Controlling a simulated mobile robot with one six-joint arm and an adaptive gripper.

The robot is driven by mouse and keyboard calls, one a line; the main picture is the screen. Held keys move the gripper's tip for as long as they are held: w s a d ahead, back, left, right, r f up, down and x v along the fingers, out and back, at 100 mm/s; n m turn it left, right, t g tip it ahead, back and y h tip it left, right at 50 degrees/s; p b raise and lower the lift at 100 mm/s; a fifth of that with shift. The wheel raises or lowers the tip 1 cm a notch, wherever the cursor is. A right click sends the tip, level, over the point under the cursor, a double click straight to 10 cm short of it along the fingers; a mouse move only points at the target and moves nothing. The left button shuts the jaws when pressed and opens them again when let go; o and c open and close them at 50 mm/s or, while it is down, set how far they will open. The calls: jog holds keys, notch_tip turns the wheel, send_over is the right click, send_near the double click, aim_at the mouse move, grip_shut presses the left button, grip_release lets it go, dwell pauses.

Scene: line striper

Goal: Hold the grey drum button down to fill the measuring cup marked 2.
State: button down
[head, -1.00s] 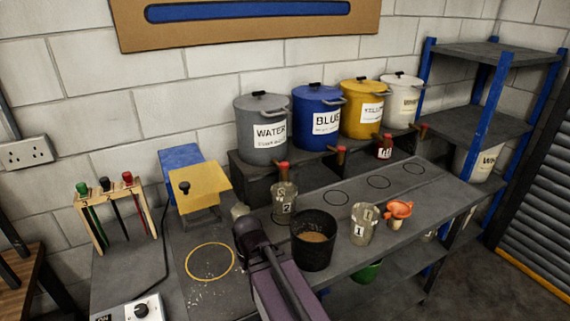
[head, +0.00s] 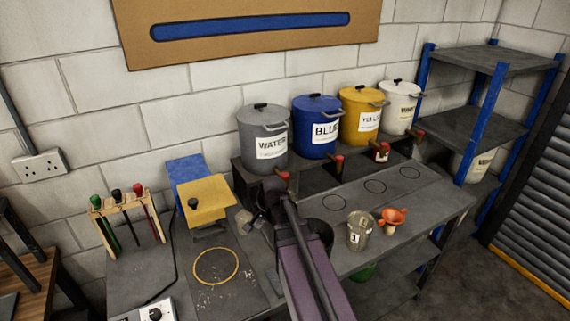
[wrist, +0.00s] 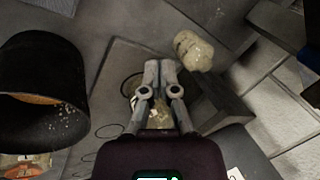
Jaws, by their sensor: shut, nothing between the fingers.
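The grey drum (head: 262,140) labelled WATER stands at the left of the row of drums. Its tap with a red button (head: 283,175) shows just beyond my arm's end in the head view. My gripper (head: 272,188) is close to this tap; I cannot tell whether it touches. In the wrist view my gripper (wrist: 159,66) is shut and empty. A yellowish, clear vessel (wrist: 154,112) shows below and between the fingers, probably the measuring cup marked 2; its number is not readable. In the head view my arm hides that cup.
A black bucket (wrist: 38,85) with tan contents stands beside my gripper, partly behind my arm in the head view. The cup marked 1 (head: 359,230) and an orange funnel-like thing (head: 392,220) are to the right. A pale rounded object (wrist: 193,50) lies close by.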

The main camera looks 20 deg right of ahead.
jog(key=w+d+r+m+t+p, duration=0.3)
jog(key=w+d+r+m+p, duration=0.55)
jog(key=r, duration=0.25)
notch_tip(320, 180, up, 7)
jog(key=m+t+p, duration=0.3)
jog(key=m+p, duration=0.1)
jog(key=m, duration=0.2)
send_over(287, 175)
jog(key=shift+w, duration=0.15)
jog(key=shift+f+b, duration=0.1)
jog(key=shift+b, duration=0.2)
notch_tip(287, 175, down, 9)
jog(key=b, duration=0.8)
jog(key=shift+r+b, duration=0.2)
jog(key=shift+b, duration=0.1)
jog(key=shift+f, duration=0.25)
jog(key=shift+f+b, duration=0.2)
jog(key=shift+b, duration=0.25)
jog(key=shift+f+b, duration=0.4)
dwell(2.5)
